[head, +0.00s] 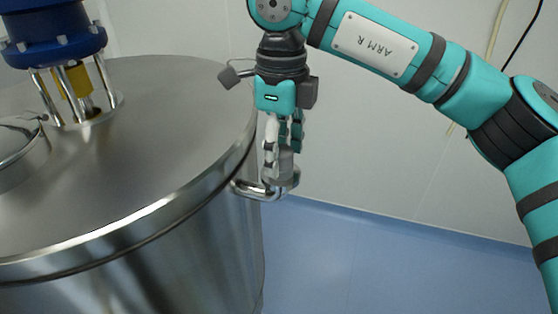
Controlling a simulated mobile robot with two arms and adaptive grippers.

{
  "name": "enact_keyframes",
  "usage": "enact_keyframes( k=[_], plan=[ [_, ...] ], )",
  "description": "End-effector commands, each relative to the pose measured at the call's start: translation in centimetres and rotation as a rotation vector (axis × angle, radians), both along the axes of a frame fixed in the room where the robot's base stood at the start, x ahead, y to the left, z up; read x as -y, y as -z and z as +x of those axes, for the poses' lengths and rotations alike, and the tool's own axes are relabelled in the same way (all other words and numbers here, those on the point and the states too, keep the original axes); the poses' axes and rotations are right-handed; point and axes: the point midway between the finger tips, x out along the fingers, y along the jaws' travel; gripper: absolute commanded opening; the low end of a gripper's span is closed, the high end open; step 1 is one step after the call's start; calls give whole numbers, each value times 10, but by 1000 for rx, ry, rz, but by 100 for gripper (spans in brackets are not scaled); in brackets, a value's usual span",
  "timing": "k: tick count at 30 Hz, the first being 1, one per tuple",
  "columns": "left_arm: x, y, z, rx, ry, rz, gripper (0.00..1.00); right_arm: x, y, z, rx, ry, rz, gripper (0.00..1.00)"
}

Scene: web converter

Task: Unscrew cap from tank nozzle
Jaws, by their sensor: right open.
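The steel tank (130,210) fills the left of the head view. A short bent metal nozzle (262,191) comes out of its right side below the lid rim and turns upward. A grey metal cap-like piece (285,166) sits at the nozzle's upper end; I cannot make out clearly where cap and nozzle meet. My right gripper (283,148) points down directly over the nozzle, its open fingers around or just beside this piece. Whether they touch it is unclear. My left gripper is not in view.
A blue motor (52,38) on metal posts stands on the tank lid. A round hatch (20,150) is at the lid's left edge. A pale wall (370,130) is behind. The blue floor (380,265) right of the tank is clear.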

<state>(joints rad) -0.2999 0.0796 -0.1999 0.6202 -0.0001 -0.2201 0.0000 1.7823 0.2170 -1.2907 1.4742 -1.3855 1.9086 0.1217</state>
Motion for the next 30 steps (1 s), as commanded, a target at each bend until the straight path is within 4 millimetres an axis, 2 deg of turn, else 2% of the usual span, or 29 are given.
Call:
enact_keyframes(
  k=[10, 18, 21, 30],
  plan=[
    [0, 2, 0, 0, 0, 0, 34, 0, 0, 0, 1, 44, 0, 56],
    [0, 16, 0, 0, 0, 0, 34, 0, 1, 0, 1, 321, 0, 56],
    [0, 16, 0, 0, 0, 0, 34, 0, 0, 0, 0, 372, -1, 56],
    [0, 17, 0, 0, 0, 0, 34, 0, 0, 0, 1, 398, 0, 56]
  ],
)
